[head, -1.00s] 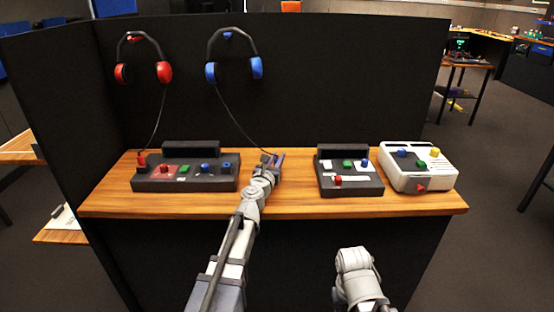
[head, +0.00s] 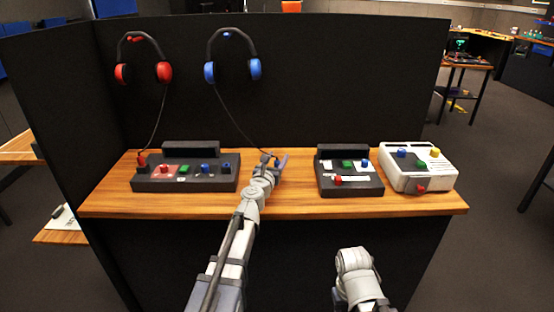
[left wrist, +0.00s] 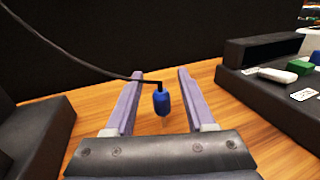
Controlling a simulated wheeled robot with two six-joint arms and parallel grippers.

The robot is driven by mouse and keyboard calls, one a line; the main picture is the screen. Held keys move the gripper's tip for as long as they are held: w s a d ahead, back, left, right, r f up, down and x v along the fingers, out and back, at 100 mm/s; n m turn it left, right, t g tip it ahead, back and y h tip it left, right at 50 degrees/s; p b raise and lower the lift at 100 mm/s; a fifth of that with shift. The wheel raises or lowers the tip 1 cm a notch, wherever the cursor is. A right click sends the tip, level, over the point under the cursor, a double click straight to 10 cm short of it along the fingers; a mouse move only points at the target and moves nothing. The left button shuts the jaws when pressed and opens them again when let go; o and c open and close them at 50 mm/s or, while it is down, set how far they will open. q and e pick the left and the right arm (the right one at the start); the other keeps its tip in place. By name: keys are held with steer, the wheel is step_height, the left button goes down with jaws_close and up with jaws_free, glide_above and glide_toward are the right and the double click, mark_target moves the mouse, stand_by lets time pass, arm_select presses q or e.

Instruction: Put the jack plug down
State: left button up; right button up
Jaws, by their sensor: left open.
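The blue jack plug (left wrist: 161,102) stands about upright between the fingers of my left gripper (left wrist: 160,74), with clear gaps on both sides. Its black cable leaves the top and runs up left. In the head view the left gripper (head: 279,160) is low over the wooden table, open, and the plug (head: 276,163) shows only as a small bit of blue between its fingers. The cable leads to the blue headphones (head: 232,70) on the wall. Whether the plug touches the wood I cannot tell. My right gripper is out of view.
A dark panel (head: 186,184) with a red plug in it stands left of the gripper. Another dark panel (head: 349,188) and a white panel (head: 420,178) stand to the right. Bare table (head: 296,196) lies between the dark panels. Red headphones (head: 144,72) hang at left.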

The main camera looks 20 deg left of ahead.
arm_select(q)
steer(key=shift+r+p, duration=0.35)
steer(key=shift+r, duration=0.2)
steer(key=s, duration=1.2)
steer(key=shift+a+f, duration=0.2)
steer(key=s+d+r+m+g+h+p, duration=0.1)
steer(key=d+m+g+h+p, duration=0.2)
steer(key=d+m, duration=0.45)
steer(key=s+d+r+m+g+h+p, duration=0.2)
steer(key=d+m+h+p, duration=0.2)
steer(key=d+m, duration=0.35)
steer(key=s+d+f+m+g+p, duration=0.3)
steer(key=s+d+m+g+p, duration=0.25)
steer(key=d+m, duration=0.3)
steer(key=s+a+m+g+y+p, duration=0.3)
steer(key=s+m+g+y+p, duration=0.1)
steer(key=s+m, duration=0.4)
steer(key=s+a+m+g+y+p, duration=0.3)
steer(key=s+m+g+y+p, duration=0.1)
steer(key=s+m, duration=0.3)
steer(key=shift+s+a+r+m+y+p, duration=0.25)
steer(key=shift+s+m+y+p, duration=0.2)
steer(key=shift+p, duration=0.35)
